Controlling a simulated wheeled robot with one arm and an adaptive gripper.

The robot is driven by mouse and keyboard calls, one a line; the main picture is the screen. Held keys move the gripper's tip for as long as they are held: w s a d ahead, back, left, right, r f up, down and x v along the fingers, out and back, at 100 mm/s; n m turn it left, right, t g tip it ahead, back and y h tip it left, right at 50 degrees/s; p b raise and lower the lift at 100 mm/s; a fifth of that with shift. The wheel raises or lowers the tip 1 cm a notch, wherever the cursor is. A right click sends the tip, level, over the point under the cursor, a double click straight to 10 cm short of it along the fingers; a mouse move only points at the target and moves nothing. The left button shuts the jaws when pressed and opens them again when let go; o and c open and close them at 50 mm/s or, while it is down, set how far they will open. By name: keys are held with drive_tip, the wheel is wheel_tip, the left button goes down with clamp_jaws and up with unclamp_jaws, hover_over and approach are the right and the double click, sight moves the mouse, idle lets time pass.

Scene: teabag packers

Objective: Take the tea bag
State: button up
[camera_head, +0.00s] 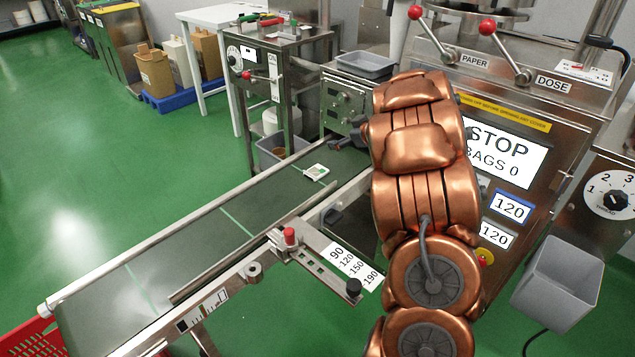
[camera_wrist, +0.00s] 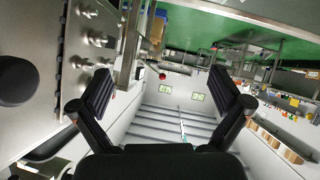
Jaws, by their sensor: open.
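A small white tea bag (camera_head: 316,171) with green on it lies on the far part of the dark conveyor belt (camera_head: 215,225). My gripper (camera_head: 350,136) shows in the head view beyond and a little right of the tea bag, apart from it. In the wrist view my gripper (camera_wrist: 162,94) has its two black fingers spread wide with nothing between them. I cannot make out the tea bag in the wrist view.
A guide rail with a red knob (camera_head: 290,237) and a scale plate (camera_head: 350,265) borders the belt. The packing machine screen (camera_head: 505,150) reads STOP, BAGS 0. A grey bin (camera_head: 560,285) hangs at right. The belt's near part is clear.

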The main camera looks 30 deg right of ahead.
sight(317, 172)
drive_tip(key=s+a+f+y, duration=0.1)
drive_tip(key=f, duration=0.1)
drive_tip(key=s+a+f+y+b, duration=0.1)
drive_tip(key=f+y, duration=0.1)
drive_tip(key=f, duration=0.1)
drive_tip(key=s+a+f+n+g+y, duration=0.1)
drive_tip(key=f, duration=0.2)
drive_tip(key=shift+s+f+b, duration=0.25)
drive_tip(key=shift+b, duration=0.15)
drive_tip(key=shift+a+f+y, duration=0.1)
drive_tip(key=shift+f+y, duration=0.1)
drive_tip(key=shift+y, duration=0.1)
drive_tip(key=shift+b+x, duration=0.55)
drive_tip(key=shift+x, duration=3.2)
drive_tip(key=shift+r, duration=0.1)
drive_tip(key=shift+c, duration=0.2)
drive_tip(key=c, duration=0.6)
